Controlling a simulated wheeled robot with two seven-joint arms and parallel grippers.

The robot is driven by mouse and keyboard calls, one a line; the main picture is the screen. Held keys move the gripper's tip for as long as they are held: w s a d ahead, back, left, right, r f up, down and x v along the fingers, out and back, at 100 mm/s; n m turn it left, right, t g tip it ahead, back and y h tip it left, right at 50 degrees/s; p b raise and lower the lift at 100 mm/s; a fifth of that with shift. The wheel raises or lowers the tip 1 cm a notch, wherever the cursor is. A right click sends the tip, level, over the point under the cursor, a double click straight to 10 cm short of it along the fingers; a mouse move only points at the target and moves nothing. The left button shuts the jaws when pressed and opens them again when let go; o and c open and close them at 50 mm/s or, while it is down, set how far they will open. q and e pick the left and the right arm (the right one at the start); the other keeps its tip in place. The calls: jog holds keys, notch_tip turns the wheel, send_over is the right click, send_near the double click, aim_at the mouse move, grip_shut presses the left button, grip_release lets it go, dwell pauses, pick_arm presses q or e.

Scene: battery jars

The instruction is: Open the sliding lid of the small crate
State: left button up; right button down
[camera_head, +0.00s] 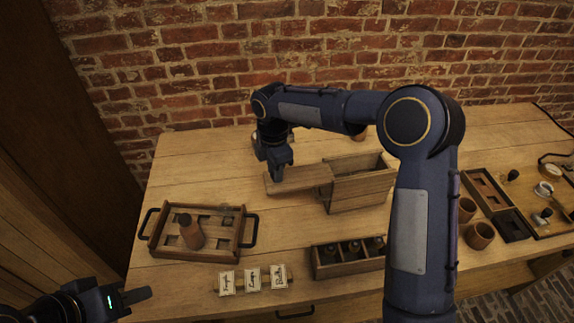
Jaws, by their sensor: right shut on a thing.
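The small wooden crate (358,194) stands on the table right of the middle, partly behind my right arm. Its sliding lid (305,178) is drawn out far to the left, so the crate's top is largely open; its right end is at the crate's left side. My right gripper (280,175) points down at the lid's left part and is shut on it. My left gripper (140,297) is at the lower left, away from the crate, and its jaws cannot be made out.
A handled tray (160,247) at the left holds a brown jar (191,232). Label cards (252,279) and a compartment box (324,271) stand in front. Cups (480,235) and a dark tray (513,227) are at the right. A brick wall (200,60) is behind.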

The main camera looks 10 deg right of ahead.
jog(key=c, duration=1.2)
grip_release()
notch_tip(320, 180, up, 8)
jog(key=shift+f+b, duration=0.1)
jog(key=shift+b, duration=0.2)
